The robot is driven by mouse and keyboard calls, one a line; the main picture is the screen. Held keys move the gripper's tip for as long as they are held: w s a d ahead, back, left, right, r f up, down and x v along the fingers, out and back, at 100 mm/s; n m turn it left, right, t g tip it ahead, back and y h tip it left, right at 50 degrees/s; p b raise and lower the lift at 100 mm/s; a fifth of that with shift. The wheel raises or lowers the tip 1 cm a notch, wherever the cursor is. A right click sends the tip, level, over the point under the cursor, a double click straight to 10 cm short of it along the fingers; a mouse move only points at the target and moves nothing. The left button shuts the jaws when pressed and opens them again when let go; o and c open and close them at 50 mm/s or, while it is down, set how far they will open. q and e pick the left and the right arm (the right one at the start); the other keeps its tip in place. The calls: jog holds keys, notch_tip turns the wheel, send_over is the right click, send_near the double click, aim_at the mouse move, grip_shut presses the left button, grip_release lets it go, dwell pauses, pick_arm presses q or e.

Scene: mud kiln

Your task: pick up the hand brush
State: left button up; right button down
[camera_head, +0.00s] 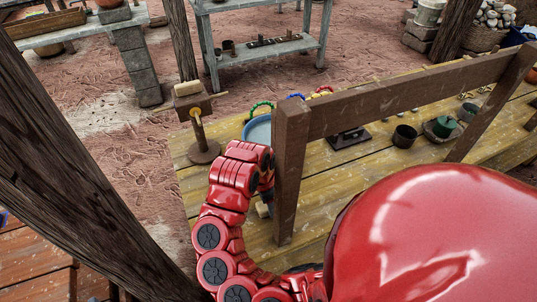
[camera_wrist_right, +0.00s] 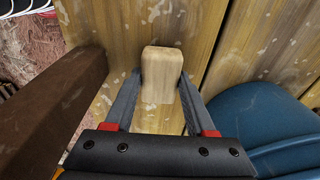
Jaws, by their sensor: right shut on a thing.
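The hand brush shows in the right wrist view as a pale wooden block (camera_wrist_right: 161,75) with rounded corners. My right gripper (camera_wrist_right: 160,88) is shut on it, one finger on each side. Any bristles are hidden. In the head view a small pale wooden piece (camera_head: 262,210), likely the brush, shows beside the end of my red right arm, low over the yellow plank table (camera_head: 335,175). Whether it touches the planks I cannot tell. My left gripper is not in view.
A blue basin (camera_head: 257,130) lies close to the gripper and also shows in the wrist view (camera_wrist_right: 262,125). A brown wooden frame (camera_head: 291,170) stands beside my arm. A wooden stand (camera_head: 203,150) is at the table's left corner; dark pots (camera_head: 404,136) stand right.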

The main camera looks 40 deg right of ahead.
aim_at(265, 206)
jog(key=shift+a+r, duration=0.1)
jog(key=shift+r, duration=0.15)
notch_tip(265, 206, up, 7)
jog(key=p, duration=0.5)
jog(key=shift+f, duration=0.2)
jog(key=shift+a+r+p, duration=0.25)
jog(key=shift+a+p, duration=0.05)
jog(key=shift+p, duration=0.05)
jog(key=w+a+p, duration=0.1)
jog(key=w+a, duration=0.1)
jog(key=a, duration=0.7)
jog(key=w+a+p, duration=0.1)
jog(key=w+a, duration=0.1)
jog(key=a, duration=0.7)
jog(key=shift+w+a+f+p, duration=0.3)
jog(key=shift+p, duration=0.1)
